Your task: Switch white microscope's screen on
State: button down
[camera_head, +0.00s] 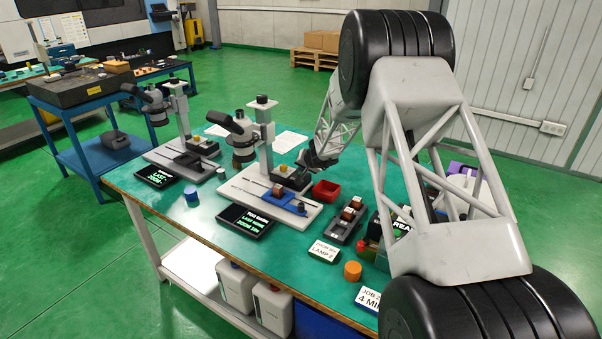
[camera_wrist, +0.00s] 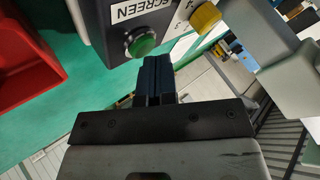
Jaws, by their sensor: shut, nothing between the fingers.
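Two microscopes stand on the green bench: a nearer one (camera_head: 240,128) on a pale base and a farther one (camera_head: 157,105) to its left. I cannot tell which is the white one. In the wrist view, a dark control box (camera_wrist: 105,30) carries a SCREEN label (camera_wrist: 139,9), a green button (camera_wrist: 141,42) and a yellow knob (camera_wrist: 206,18). My gripper (camera_wrist: 157,64) is shut and empty, its tips close to the button; contact is unclear.
A red bin (camera_head: 326,191) sits right of the nearer microscope and shows at left in the wrist view (camera_wrist: 28,60). A dark tray (camera_head: 346,222), a lamp card (camera_head: 324,251) and an orange cylinder (camera_head: 352,270) crowd the bench's right part.

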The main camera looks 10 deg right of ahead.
jog(key=shift+r, duration=0.7)
jog(key=shift+r, duration=0.15)
jog(key=shift+r, duration=2.85)
jog(key=shift+r, duration=0.1)
